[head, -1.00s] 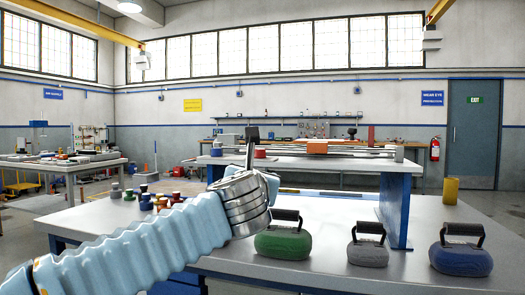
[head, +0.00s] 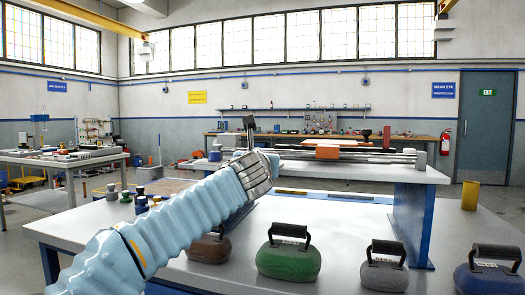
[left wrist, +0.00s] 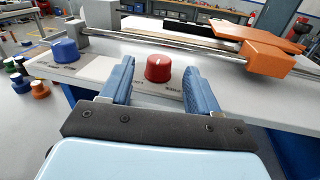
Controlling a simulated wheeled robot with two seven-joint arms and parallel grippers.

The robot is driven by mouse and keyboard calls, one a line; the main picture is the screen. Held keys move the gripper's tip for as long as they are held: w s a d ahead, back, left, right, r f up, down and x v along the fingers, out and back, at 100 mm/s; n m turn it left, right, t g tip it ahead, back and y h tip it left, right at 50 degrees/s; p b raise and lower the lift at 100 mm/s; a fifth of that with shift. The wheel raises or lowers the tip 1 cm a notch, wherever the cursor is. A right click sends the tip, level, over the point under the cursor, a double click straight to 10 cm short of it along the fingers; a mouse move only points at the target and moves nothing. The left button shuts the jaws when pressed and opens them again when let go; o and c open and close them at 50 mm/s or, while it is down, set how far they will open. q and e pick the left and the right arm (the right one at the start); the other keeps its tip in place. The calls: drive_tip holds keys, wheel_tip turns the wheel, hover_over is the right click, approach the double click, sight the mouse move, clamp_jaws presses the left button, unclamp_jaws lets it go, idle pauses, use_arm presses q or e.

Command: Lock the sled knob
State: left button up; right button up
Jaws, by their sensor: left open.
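A red knob (left wrist: 158,67) with a white mark on top stands on a pale labelled strip at the raised bench's edge. In the left wrist view my left gripper (left wrist: 157,75) is open, with one blue finger on each side of the knob's near side. In the head view my left gripper (head: 249,127) is in front of the raised bench and seems to hide the red knob. A blue knob (left wrist: 66,50) stands to the left on the same strip. The orange sled block (left wrist: 266,55) sits on the rails to the right. My right gripper is not in view.
The raised bench (head: 400,171) stands on the large grey table. Brown (head: 209,248), green (head: 288,258), grey (head: 384,274) and blue (head: 489,279) handled stones line the table's front. Several small coloured knobs (head: 140,200) stand at its left. A yellow cylinder (head: 469,195) stands at right.

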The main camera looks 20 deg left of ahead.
use_arm(q)
drive_tip(key=shift+w+a, duration=0.2)
drive_tip(key=shift+w, duration=1)
drive_tip(key=c, duration=1)
drive_tip(key=shift+p, duration=0.3)
